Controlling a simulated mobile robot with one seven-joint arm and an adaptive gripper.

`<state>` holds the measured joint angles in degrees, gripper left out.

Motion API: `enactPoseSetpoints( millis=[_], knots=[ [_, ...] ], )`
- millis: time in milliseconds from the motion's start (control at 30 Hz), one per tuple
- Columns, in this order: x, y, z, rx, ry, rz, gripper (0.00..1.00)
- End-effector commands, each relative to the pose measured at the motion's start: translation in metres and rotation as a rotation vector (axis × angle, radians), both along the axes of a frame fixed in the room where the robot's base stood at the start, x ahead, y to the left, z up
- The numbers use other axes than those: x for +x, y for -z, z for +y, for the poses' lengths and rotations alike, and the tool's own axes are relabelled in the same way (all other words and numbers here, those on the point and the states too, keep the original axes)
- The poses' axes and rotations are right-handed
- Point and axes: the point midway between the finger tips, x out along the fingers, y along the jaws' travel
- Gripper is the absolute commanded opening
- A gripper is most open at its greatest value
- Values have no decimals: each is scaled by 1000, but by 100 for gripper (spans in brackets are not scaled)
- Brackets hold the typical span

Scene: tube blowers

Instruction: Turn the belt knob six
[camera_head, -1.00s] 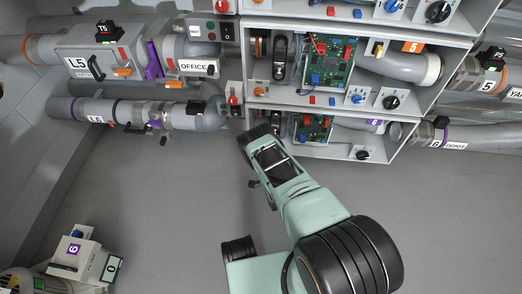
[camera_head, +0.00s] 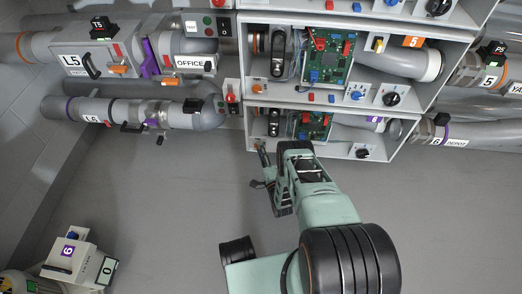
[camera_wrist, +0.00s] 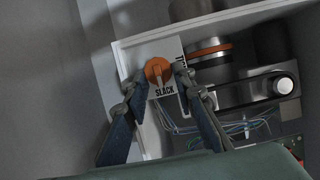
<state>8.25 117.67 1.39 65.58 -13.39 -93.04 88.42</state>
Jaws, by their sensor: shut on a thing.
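Belt knob six is an orange round knob (camera_wrist: 158,70) on a white panel marked SLACK, seen in the wrist view. My gripper (camera_wrist: 161,78) has one dark fingertip to each side of the knob and is shut on it. In the head view my gripper (camera_head: 262,150) is at the front left of the lowest box (camera_head: 340,150), and the knob cannot be made out there. A black belt (camera_wrist: 245,92) on a pulley shows right of the knob in the wrist view.
The box above (camera_head: 425,95) holds a similar orange knob (camera_head: 258,89), a circuit board (camera_head: 327,58) and a grey tube. Pipe L6 (camera_head: 130,112) runs to the left. A white unit marked 6 (camera_head: 75,255) stands at lower left. Grey floor (camera_head: 180,190) is clear.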

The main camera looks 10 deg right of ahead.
Motion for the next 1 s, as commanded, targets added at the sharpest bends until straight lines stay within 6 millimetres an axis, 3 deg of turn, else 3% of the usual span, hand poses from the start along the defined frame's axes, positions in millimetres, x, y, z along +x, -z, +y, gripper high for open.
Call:
enactPoseSetpoints(
  millis=[433, 467, 500, 833, 1000],
  knots=[
    [3, -2, 0, 9, 0, -7, 0],
    [3, -2, 0, 9, 0, -7, 27],
    [3, -2, 0, 9, -1, -7, 31],
    [1, -2, 0, 7, 0, -3, 31],
    [2, -14, 0, 7, 0, -5, 31]
  ],
)
